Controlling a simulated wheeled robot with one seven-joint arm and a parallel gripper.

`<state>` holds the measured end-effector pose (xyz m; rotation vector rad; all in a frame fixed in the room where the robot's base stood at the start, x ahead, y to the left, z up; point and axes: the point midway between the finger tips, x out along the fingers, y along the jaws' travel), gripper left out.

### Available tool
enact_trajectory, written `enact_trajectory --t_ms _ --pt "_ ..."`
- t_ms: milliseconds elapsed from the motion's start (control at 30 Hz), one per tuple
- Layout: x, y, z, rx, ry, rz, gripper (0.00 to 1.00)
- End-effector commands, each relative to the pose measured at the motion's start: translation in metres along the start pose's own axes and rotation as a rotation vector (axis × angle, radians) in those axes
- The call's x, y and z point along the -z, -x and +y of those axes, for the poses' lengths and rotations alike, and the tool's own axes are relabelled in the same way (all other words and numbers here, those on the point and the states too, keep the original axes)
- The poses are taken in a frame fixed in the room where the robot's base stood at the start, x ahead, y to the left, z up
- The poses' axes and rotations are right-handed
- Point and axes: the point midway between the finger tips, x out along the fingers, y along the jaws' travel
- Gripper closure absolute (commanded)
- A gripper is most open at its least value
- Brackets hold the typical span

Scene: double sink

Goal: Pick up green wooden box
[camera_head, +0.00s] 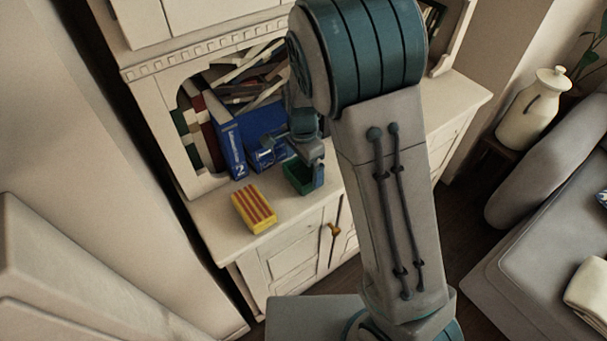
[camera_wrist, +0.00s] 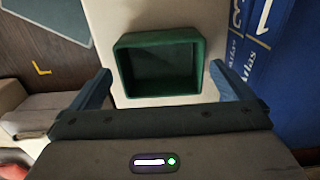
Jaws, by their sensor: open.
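The green wooden box (camera_head: 297,176) stands on the white cabinet top, in front of the blue books. In the wrist view the green wooden box (camera_wrist: 160,66) is seen from above as an open, empty, rectangular tray shape, just ahead of my gripper. My gripper (camera_head: 308,172) is over the box in the head view and hides part of it. In the wrist view my gripper (camera_wrist: 166,86) has its two blue-grey fingers spread wide, one towards each side of the box. I cannot tell whether either finger touches the box.
A yellow and red striped box (camera_head: 254,208) lies on the white cabinet top (camera_head: 215,212) left of the green box. Blue books (camera_head: 231,147) stand close behind, and also show at the right in the wrist view (camera_wrist: 251,45). A cream jug (camera_head: 535,108) stands far right.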

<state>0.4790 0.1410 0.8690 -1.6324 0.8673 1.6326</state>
Motion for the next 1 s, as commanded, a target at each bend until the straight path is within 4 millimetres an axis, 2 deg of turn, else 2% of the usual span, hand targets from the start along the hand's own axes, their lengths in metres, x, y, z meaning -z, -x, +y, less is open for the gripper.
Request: enact_trajectory --t_ms 100,200,467,567,600,633,1000 --pt "0.002 -0.018 0.0 -0.004 -0.002 0.0 0.0" --pt "0.002 -0.027 -0.001 -0.002 -0.001 0.0 0.0" --pt "0.002 -0.029 -0.001 0.001 0.0 0.001 0.0" --pt "0.002 -0.029 -0.001 0.001 0.0 0.001 0.25" --pt "0.002 -0.029 -0.001 0.001 0.0 0.001 0.36" --pt "0.002 -0.029 -0.001 0.001 0.0 0.001 0.4" --pt "0.002 -0.025 -0.001 0.002 0.0 0.001 0.4"
